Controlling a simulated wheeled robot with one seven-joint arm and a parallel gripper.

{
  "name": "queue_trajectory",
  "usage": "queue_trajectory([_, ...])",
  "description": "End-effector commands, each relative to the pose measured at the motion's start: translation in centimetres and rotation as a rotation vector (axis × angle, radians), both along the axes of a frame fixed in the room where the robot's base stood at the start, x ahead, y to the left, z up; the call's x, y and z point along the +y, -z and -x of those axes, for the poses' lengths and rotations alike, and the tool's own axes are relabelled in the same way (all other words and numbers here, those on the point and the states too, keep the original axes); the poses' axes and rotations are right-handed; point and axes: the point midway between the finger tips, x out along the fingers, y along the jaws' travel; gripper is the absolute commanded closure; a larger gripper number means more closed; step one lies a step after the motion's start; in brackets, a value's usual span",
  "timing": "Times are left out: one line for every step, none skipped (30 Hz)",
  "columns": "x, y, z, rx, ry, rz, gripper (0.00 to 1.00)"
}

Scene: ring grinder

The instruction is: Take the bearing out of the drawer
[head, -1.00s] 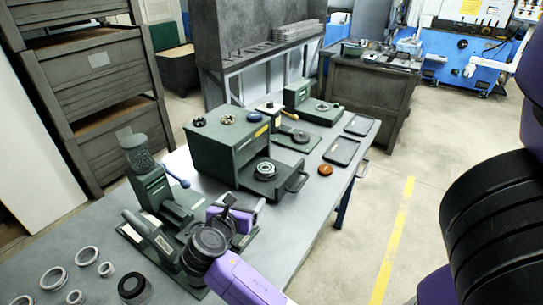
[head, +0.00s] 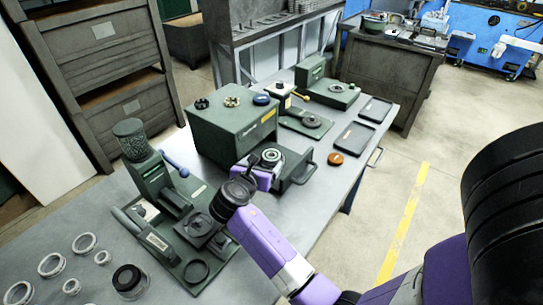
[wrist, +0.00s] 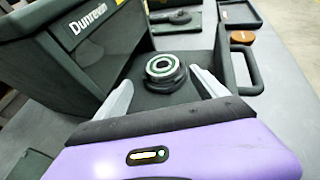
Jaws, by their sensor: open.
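The bearing (head: 268,156) is a metal ring with a dark green band, lying on a dark round seat in the open drawer (head: 303,172). It also shows in the wrist view (wrist: 162,67), with the drawer's handle (wrist: 246,70) to its right. The drawer sticks out from a green cabinet (head: 231,130). My gripper (wrist: 165,85) is open and empty. Its two pale fingers point toward the bearing, one on each side of it in the picture. I cannot tell whether they touch it. In the head view my arm hides part of the drawer's near side.
A green press (head: 145,165) stands left of the cabinet. An orange round piece (head: 335,158) lies right of the drawer. Two black trays (head: 356,138) lie farther back. Several metal rings (head: 83,243) lie at the front left. The table right of the drawer is mostly clear.

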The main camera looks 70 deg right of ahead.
Motion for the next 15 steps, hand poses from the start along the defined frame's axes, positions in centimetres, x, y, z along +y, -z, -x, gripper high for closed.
queue_trajectory([-0.3,0.1,0.0,0.0,0.001,-0.001,0.19])
queue_trajectory([-0.4,0.1,0.0,0.0,0.001,-0.001,0.19])
queue_trajectory([-0.6,0.2,0.0,-0.001,0.0,0.0,0.19])
queue_trajectory([-0.8,0.2,0.0,-0.001,0.0,0.0,0.19])
queue_trajectory([-1.1,0.2,0.0,-0.001,0.001,0.0,0.19])
queue_trajectory([-1.5,0.2,0.1,-0.001,0.004,-0.001,0.19])
queue_trajectory([-2.0,0.2,0.2,-0.001,0.004,-0.001,0.19])
queue_trajectory([-2.4,0.3,0.2,-0.001,0.004,-0.001,0.19])
queue_trajectory([-3.0,0.4,0.2,0.0,0.003,-0.001,0.19])
queue_trajectory([-3.5,0.5,0.3,-0.001,0.004,-0.001,0.19])
queue_trajectory([-3.9,0.6,0.3,-0.001,0.004,-0.001,0.19])
queue_trajectory([-4.4,0.9,0.2,-0.001,0.003,-0.001,0.19])
queue_trajectory([-4.7,1.1,0.2,-0.001,0.003,-0.001,0.19])
queue_trajectory([-4.9,1.2,0.2,0.0,0.001,-0.001,0.19])
queue_trajectory([-5.2,1.4,0.1,0.0,0.001,-0.001,0.19])
